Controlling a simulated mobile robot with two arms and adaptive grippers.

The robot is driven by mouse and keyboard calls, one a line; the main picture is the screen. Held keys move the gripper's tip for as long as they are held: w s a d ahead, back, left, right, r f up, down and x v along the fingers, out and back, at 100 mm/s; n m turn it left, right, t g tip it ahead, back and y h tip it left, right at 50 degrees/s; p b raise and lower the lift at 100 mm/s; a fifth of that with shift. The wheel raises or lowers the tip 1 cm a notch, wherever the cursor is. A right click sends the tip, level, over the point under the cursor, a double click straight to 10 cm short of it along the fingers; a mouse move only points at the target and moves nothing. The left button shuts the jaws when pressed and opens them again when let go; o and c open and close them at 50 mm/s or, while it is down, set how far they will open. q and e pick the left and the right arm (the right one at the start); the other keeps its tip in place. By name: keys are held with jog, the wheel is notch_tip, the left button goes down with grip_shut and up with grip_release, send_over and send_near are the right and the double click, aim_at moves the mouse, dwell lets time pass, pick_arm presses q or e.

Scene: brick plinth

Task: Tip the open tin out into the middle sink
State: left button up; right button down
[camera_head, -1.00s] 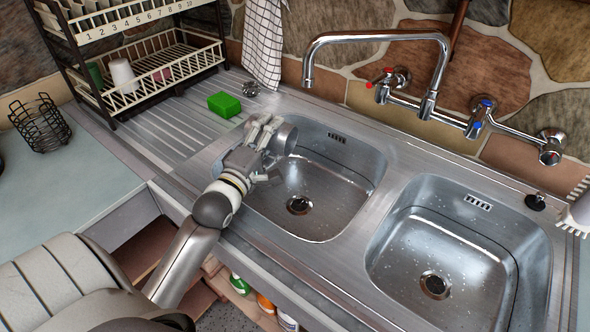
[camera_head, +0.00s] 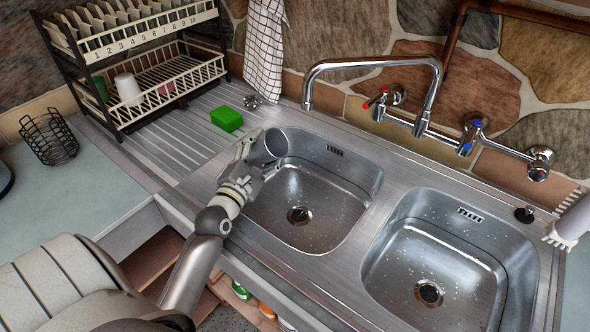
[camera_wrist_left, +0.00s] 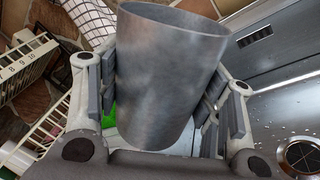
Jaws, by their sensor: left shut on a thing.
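My left gripper (camera_head: 258,153) is shut on the open tin (camera_head: 270,146), a plain grey metal cylinder. The tin is tilted, its round mouth towards the right, above the back left corner of the left of the two visible sinks (camera_head: 345,205). The other visible sink (camera_head: 384,270) is to the right. I cannot tell which is the middle one. Nothing is seen falling from the tin. My right gripper is out of view.
A green sponge (camera_head: 226,118) lies on the drainer just behind the tin. A dish rack (camera_head: 150,85) and a wire basket (camera_head: 48,140) are at left. The tall tap spout (camera_head: 308,92) hangs behind the left visible sink. A white brush (camera_head: 572,222) is at the right edge.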

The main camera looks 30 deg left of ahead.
pick_arm(q)
jog(key=shift+f+n, duration=0.25)
jog(key=shift+n, duration=0.25)
jog(key=shift+a+r+n+p, duration=0.1)
jog(key=shift+r+n+p, duration=0.35)
jog(key=shift+n+p, duration=0.55)
jog(key=shift+a+f, duration=0.2)
jog(key=shift+f, duration=0.2)
jog(key=n, duration=0.1)
jog(key=a+f+n, duration=0.1)
jog(key=shift+s+a+f+n+g, duration=0.1)
jog(key=shift+a+n+g, duration=0.2)
jog(key=shift+n, duration=0.1)
jog(key=n+p, duration=0.1)
jog(key=a+r+n+p, duration=0.1)
jog(key=shift+a+n+p, duration=0.15)
jog(key=shift+n+p, duration=0.15)
jog(key=shift+s+a+f+n, duration=0.1)
jog(key=shift+a+f+n, duration=0.05)
jog(key=shift+f+n, duration=0.15)
jog(key=shift+a+f+n, duration=0.25)
jog(key=shift+f+n, duration=0.05)
jog(key=shift+n, duration=0.4)
